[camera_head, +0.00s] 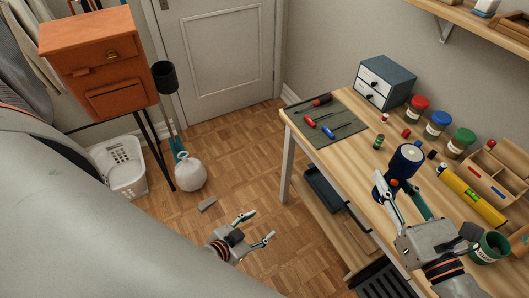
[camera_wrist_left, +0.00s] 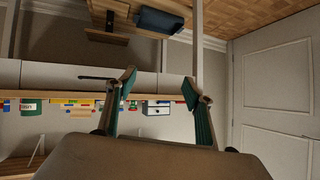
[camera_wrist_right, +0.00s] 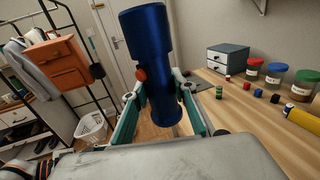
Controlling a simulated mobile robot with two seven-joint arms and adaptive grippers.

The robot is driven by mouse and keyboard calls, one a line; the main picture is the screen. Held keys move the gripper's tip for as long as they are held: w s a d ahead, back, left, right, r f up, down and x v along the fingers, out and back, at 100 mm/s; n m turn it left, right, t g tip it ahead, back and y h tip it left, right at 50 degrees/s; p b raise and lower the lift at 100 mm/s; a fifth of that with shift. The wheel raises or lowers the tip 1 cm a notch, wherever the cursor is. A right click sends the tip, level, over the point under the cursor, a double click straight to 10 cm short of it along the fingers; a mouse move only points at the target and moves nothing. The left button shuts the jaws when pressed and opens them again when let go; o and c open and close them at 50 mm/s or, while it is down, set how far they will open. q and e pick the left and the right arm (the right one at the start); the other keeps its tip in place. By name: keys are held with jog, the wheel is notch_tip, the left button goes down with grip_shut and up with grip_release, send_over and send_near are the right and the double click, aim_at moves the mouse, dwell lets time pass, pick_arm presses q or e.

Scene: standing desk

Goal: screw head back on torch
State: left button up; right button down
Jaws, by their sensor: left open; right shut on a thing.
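The torch (camera_head: 407,160) is dark blue and held above the desk's near side, with its wide end up; that end shows a pale round face in the head view. My right gripper (camera_head: 397,190) is shut around its narrower body. In the right wrist view the torch (camera_wrist_right: 146,35) stands nearly upright between the fingers, with an orange-red button (camera_wrist_right: 140,75) on its side. I cannot tell whether the wide end is a separate head. My left gripper (camera_head: 258,228) is open and empty over the floor, left of the desk; its spread fingers show in the left wrist view (camera_wrist_left: 159,85).
On the desk (camera_head: 350,158) lie a dark mat with screwdrivers (camera_head: 325,120), a drawer box (camera_head: 385,82), several lidded jars (camera_head: 437,124), a yellow tube (camera_head: 470,195), a green cup (camera_head: 490,247) and a wooden organiser (camera_head: 485,172). Small loose items lie near the torch.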

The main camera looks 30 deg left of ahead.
pick_arm(q)
jog(key=s+f, duration=0.1)
jog(key=s+a+f+g, duration=0.1)
jog(key=shift+s+a, duration=0.2)
jog(key=shift+s, duration=0.2)
pick_arm(e)
jog(key=shift+w, duration=0.15)
pick_arm(q)
jog(key=d+f+b, duration=0.1)
jog(key=b, duration=0.1)
jog(key=w+d+f+b, duration=0.1)
jog(key=b, duration=0.2)
jog(key=shift+w+d+f, duration=0.1)
pick_arm(e)
jog(key=w+d+m+t+h, duration=0.2)
jog(key=w+d, duration=0.4)
jog(key=w, duration=0.4)
jog(key=w+d+f+m+t+h, duration=0.1)
jog(key=w+d+m+h, duration=0.2)
jog(key=w+d+h, duration=0.3)
jog(key=w+d, duration=0.1)
jog(key=w, duration=0.3)
jog(key=shift+w+d+f+m+t, duration=0.15)
jog(key=shift+d+f+m+t, duration=0.1)
jog(key=shift+m+t, duration=0.15)
